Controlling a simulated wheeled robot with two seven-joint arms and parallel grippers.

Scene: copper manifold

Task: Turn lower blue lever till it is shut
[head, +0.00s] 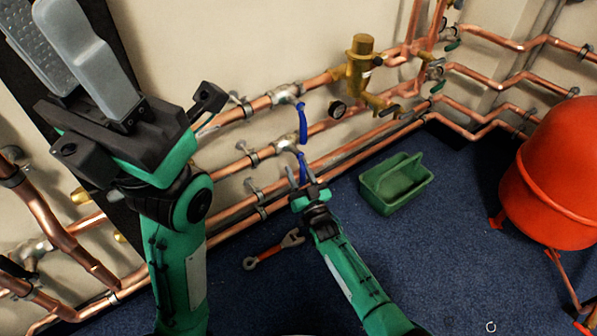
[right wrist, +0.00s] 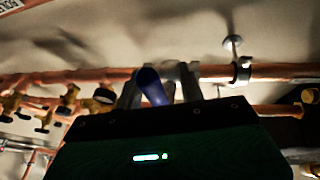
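My right gripper (head: 299,182) is at this lever. In the right wrist view the dark blue lever (right wrist: 152,86) stands between the two fingers, nearer the left one, with a gap to the right finger (right wrist: 190,82). Whether it touches the left finger cannot be told. The upper blue lever (head: 302,122) hangs down from its own valve above. My left gripper (head: 60,45) is raised at the upper left, its grey fingers apart and empty.
A green tool tray (head: 413,190) and a red-handled wrench (head: 270,250) are on the blue carpet. A brass valve body (head: 361,65) with a gauge (head: 337,109) sits right of the levers. A large orange-red container (head: 560,180) stands at the right.

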